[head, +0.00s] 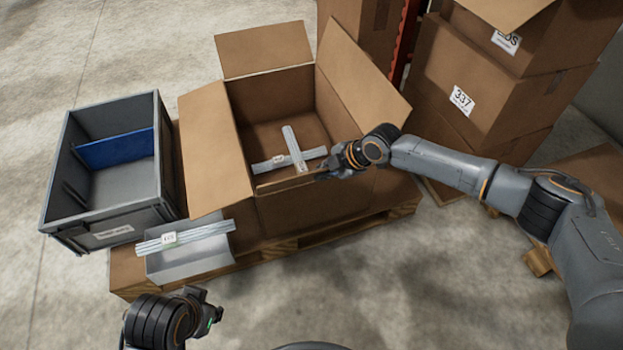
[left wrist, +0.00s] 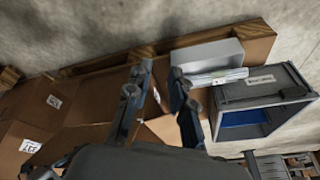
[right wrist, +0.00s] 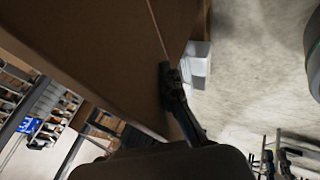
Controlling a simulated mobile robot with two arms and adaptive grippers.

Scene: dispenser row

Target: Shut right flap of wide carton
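The wide carton (head: 310,213) stands open on a pallet. Its right flap (head: 362,85) stands up and leans outward. The left flap (head: 213,150) and back flap (head: 265,48) are also spread open. Two crossed pale bundles (head: 292,148) lie inside. My right gripper (head: 322,174) is at the carton's front edge, below the right flap's near end. In the right wrist view its dark fingers (right wrist: 172,80) are against or very close to brown cardboard; their gap is not clear. My left gripper (head: 208,300) is low in front of the pallet; the left wrist view shows its fingers (left wrist: 158,95) apart and empty.
A grey crate (head: 62,190) with a blue divider (head: 115,148) stands left of the carton. A pale tray (head: 195,262) with a labelled bundle (head: 185,236) sits in front. Stacked cartons (head: 470,90) stand behind right. Floor in front of the pallet (head: 285,250) is clear.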

